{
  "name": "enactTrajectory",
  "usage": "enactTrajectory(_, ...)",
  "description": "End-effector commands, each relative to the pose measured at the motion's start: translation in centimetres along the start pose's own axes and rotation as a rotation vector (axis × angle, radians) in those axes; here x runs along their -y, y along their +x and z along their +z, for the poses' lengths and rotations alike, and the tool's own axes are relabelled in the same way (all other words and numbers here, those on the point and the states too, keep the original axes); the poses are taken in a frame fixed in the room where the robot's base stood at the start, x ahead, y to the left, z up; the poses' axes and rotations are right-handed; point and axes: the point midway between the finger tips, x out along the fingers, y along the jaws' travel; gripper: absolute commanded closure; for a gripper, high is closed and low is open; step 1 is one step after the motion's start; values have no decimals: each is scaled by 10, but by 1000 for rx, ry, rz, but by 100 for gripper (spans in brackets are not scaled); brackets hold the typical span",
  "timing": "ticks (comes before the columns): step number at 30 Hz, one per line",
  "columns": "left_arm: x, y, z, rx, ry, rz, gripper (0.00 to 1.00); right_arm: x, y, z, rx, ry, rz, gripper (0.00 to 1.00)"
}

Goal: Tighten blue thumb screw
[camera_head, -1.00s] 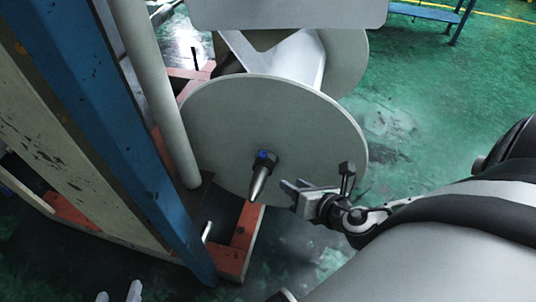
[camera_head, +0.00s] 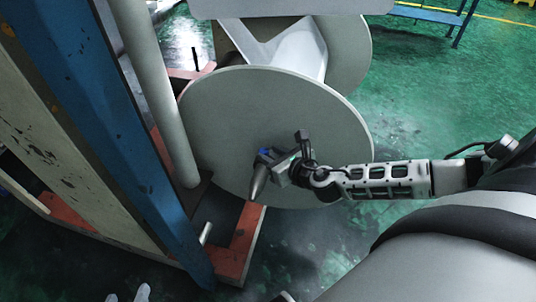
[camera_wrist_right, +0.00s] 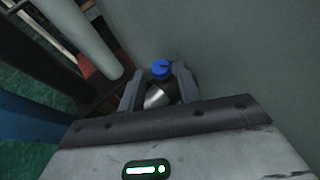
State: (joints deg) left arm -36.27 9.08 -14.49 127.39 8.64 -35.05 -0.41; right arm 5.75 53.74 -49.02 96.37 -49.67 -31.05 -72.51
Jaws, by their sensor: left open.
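The blue thumb screw (camera_head: 264,151) sits on a dark collar around a pointed metal shaft (camera_head: 258,184) at the centre of the big grey reel (camera_head: 220,115). In the right wrist view the blue screw (camera_wrist_right: 161,68) stands between my right gripper's fingertips (camera_wrist_right: 158,84), toward their far end. These fingers are apart, with a gap on the left; whether the right finger touches the collar is unclear. In the head view my right gripper (camera_head: 273,166) reaches in from the right and partly hides the collar. My left gripper (camera_head: 129,295) shows only its open pale fingertips at the bottom edge.
A blue post (camera_head: 110,130) and a grey pole (camera_head: 160,90) stand left of the reel. A red base frame (camera_head: 242,240) lies below it. The green floor (camera_head: 440,100) is open at the right.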

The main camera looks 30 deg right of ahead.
Motion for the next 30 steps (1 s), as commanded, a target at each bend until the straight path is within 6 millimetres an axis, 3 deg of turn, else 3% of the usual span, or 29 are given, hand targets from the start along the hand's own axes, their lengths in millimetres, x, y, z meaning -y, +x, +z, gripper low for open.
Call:
enactTrajectory(6,-1,8,6,15,1,8,51,0,20,-1,0,1,0,66)
enactTrajectory(15,-2,9,7,18,-1,11,51,0,22,0,-1,1,0,66)
enactTrajectory(16,-2,9,6,18,-2,11,51,0,22,0,-1,1,0,69)
enactTrajectory(19,-2,9,5,14,-3,11,51,0,22,0,-1,1,0,97)
enactTrajectory(30,-2,2,-6,-7,-2,5,51,-2,21,1,-1,15,-33,99)
